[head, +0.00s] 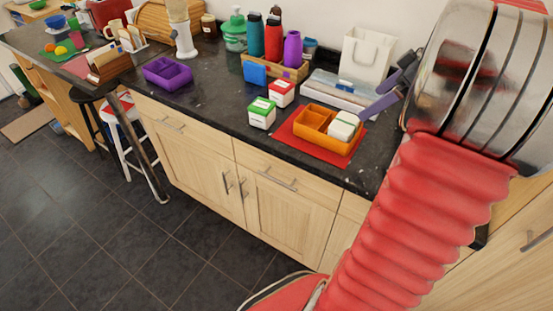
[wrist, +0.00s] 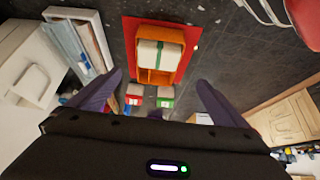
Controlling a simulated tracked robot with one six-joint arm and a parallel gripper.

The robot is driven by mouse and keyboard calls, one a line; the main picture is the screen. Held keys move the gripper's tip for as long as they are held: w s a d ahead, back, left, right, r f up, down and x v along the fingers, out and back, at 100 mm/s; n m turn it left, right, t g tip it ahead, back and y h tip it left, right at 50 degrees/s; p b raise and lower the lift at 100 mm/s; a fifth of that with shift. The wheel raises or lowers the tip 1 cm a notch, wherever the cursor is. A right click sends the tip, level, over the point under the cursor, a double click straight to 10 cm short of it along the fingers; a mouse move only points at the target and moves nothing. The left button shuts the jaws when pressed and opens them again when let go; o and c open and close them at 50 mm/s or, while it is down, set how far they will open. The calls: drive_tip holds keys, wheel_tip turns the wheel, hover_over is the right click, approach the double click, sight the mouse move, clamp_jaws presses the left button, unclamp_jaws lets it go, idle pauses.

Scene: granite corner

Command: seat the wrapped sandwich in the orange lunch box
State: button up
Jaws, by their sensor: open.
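The orange lunch box (head: 318,138) sits on a red mat near the counter's front edge; it also shows in the wrist view (wrist: 143,76). The wrapped sandwich (head: 344,127), white with a green band, is at the lunch box's right compartment and stands above the rim. In the wrist view the sandwich (wrist: 147,54) covers much of the box; whether it rests on the floor is hidden. My gripper (head: 370,104) has dark purple fingers, open and empty, above and behind the sandwich, apart from it. Its spread fingers (wrist: 159,77) show in the wrist view.
A green-and-white box (head: 262,114) and a red-and-white box (head: 281,94) stand left of the mat. Behind are a white bag (head: 367,54), a pale tray (head: 340,92) and a wooden caddy of bottles (head: 275,68). A purple divided box (head: 167,74) sits farther left, with clear counter between.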

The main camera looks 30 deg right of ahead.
drive_tip(key=a+m+g+h, duration=0.2)
drive_tip(key=a+m, duration=0.2)
drive_tip(key=a, duration=2.7)
drive_tip(key=s+a+f+m+t+h, duration=0.1)
drive_tip(key=s+a+f, duration=0.1)
drive_tip(key=s+a, duration=0.4)
drive_tip(key=shift+s+a+f+t, duration=0.15)
drive_tip(key=shift+s+a+t, duration=0.2)
drive_tip(key=shift+a, duration=0.6)
